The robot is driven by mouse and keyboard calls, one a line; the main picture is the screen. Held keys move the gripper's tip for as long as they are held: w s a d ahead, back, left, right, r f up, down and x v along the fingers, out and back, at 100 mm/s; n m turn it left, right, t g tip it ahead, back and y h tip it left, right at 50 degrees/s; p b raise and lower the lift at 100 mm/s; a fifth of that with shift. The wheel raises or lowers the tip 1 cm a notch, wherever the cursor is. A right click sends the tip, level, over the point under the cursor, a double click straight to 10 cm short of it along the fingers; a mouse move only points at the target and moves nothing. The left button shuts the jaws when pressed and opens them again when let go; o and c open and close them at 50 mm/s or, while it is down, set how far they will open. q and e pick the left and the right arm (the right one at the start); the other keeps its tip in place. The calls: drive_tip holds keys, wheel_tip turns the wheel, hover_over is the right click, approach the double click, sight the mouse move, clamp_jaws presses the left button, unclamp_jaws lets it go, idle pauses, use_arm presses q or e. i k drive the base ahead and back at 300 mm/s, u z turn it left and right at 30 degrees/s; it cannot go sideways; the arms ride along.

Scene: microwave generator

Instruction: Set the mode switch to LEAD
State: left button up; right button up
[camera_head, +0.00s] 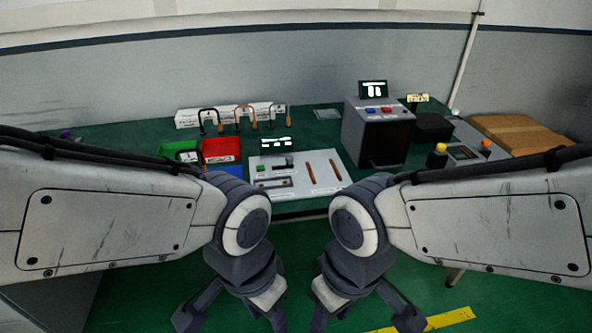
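A light grey control panel (297,195) lies on the green bench in front of me. It carries a small lit display (277,143), a green part (261,168), a small dark upright part (289,160), a dark slotted strip (273,183) and two reddish-brown bars. I cannot tell which part is the mode switch; no LEAD label is readable. My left gripper (232,317) and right gripper (364,317) hang low in front of the bench, away from the panel. Their fingers are spread and nothing shows between them.
A dark box unit (377,134) with a screen stands right of the panel. A green bin (180,150) and red bin (221,149) sit left, with clamp-like tools (237,118) behind. A yellow-knobbed control box (463,152) and brown board (520,133) are at right.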

sight(290, 158)
drive_tip(key=u, duration=0.3)
drive_tip(key=k, duration=0.35)
drive_tip(key=u, duration=0.95)
drive_tip(key=i, duration=0.75)
drive_tip(key=z, duration=1.25)
drive_tip(key=i, duration=0.7)
drive_tip(key=z, duration=0.75)
